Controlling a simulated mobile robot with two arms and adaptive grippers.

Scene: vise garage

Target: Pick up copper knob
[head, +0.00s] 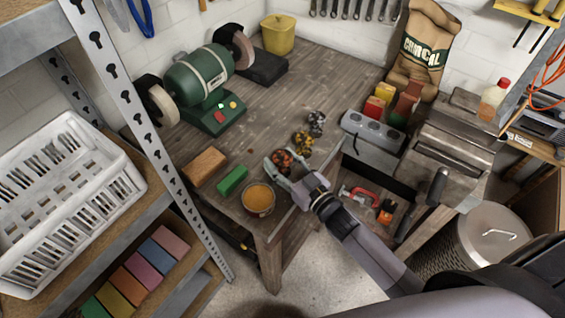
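The copper knob (282,158) is an orange-red, lobed knob near the front edge of the wooden workbench (290,84). A brass-yellow knob (302,143) and a dark grey knob (316,122) stand in a row behind it to the right. My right gripper (281,164) reaches in from the lower right, with its fingers spread on either side of the copper knob. The fingers partly cover the knob's lower part. I cannot tell whether they touch it. My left gripper is out of view.
An orange-filled tin (258,199), a green block (231,181) and a brown block (205,166) lie left of my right gripper. A green bench grinder (201,80) stands behind. A grey metal holder (372,131) is to the right. The bench middle is clear.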

